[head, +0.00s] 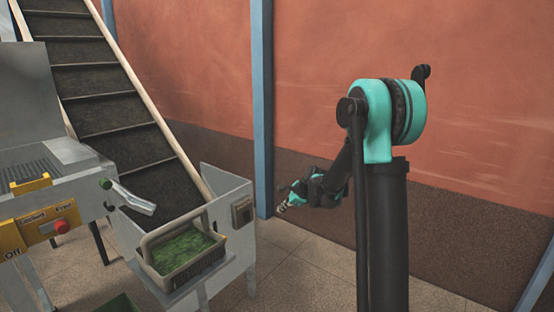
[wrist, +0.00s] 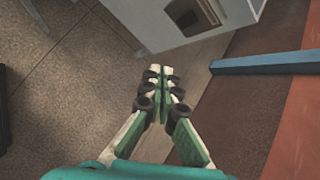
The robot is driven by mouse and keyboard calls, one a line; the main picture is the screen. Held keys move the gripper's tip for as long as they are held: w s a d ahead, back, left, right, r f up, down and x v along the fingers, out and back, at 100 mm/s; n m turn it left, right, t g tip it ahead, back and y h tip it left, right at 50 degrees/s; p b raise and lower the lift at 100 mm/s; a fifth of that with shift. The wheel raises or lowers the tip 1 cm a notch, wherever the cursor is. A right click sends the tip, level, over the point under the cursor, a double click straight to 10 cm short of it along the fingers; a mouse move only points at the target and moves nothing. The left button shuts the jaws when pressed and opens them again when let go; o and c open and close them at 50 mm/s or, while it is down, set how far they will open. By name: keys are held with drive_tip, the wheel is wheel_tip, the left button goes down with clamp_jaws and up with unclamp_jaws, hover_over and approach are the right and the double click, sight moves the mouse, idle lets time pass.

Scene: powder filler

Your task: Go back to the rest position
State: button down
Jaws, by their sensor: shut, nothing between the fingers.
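My gripper (head: 284,206) is to the right of the machine in the head view, in front of the blue post and clear of everything. In the wrist view my gripper (wrist: 160,70) has its two green-and-white fingers together at the tips, with nothing between them. It points toward the floor beside the grey metal housing. My teal and black arm stands at the right of the head view and hides part of the wall.
A conveyor (head: 105,95) slopes down to a metal housing (head: 235,200). A yellow control panel (head: 45,228) and a metal lever (head: 133,199) are at left. A blue post (head: 263,110) stands by the orange wall (head: 470,90). Floor (head: 290,265) is clear.

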drive_tip(key=s+d+f+n+h, duration=0.1)
drive_tip(key=s+d+n, duration=0.4)
drive_tip(key=s, duration=0.7)
drive_tip(key=s+d+f+n+g+h, duration=0.1)
drive_tip(key=s+d+n+h, duration=0.2)
drive_tip(key=s, duration=0.9)
drive_tip(key=s+d+f+n+h, duration=0.1)
drive_tip(key=s+d+f+n, duration=0.1)
drive_tip(key=s+d+n, duration=0.7)
drive_tip(key=s+n, duration=0.1)
drive_tip(key=s, duration=0.2)
drive_tip(key=shift+s+d+n+h, duration=0.2)
drive_tip(key=shift+n+h, duration=0.2)
